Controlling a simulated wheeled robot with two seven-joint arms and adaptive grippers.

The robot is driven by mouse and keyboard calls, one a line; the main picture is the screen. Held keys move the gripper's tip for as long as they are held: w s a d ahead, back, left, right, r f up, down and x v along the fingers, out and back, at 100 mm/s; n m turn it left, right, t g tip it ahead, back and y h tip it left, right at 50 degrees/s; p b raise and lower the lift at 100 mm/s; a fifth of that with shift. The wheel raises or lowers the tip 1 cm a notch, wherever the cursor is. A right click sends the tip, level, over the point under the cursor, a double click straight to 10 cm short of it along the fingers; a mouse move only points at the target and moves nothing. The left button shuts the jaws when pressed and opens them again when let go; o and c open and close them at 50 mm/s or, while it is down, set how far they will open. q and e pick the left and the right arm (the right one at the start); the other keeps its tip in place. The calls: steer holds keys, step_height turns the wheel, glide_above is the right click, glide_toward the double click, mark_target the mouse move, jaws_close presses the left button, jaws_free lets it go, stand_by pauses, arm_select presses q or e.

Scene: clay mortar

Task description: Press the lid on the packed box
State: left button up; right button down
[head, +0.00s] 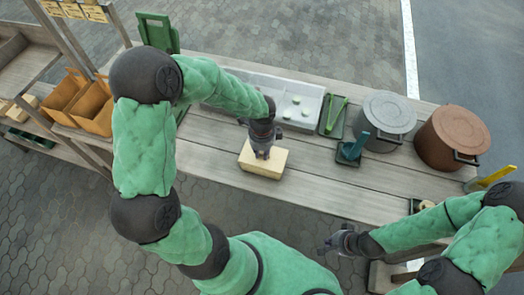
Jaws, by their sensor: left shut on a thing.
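A pale yellow box (272,169) sits on the wooden table with a pale flat lid-like top (246,153). Lid and box look like one block, so I cannot tell whether the lid is fully seated. My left gripper (262,155) points down at the middle of this top and is shut on the lid; the fingers hide the exact contact. The inside of the box is not visible. My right gripper (324,247) is off the table's front edge, apart from the box; its fingers are too small to read.
Behind the box is a light tray (257,84) with round pale pieces. To the right are green tongs (337,114) on a tray, a teal tool (355,146), a grey lidded pot (389,113) and a brown pot (452,137). The table (330,185) is clear right of the box.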

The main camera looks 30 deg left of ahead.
arm_select(q)
steer(key=shift+f, duration=0.5)
stand_by(1.0)
steer(key=o, duration=1.4)
steer(key=shift+c, duration=0.2)
steer(key=shift+r, duration=0.15)
steer(key=shift+r+p, duration=2.6)
steer(key=shift+r, duration=0.3)
steer(key=shift+c, duration=0.3)
jaws_close()
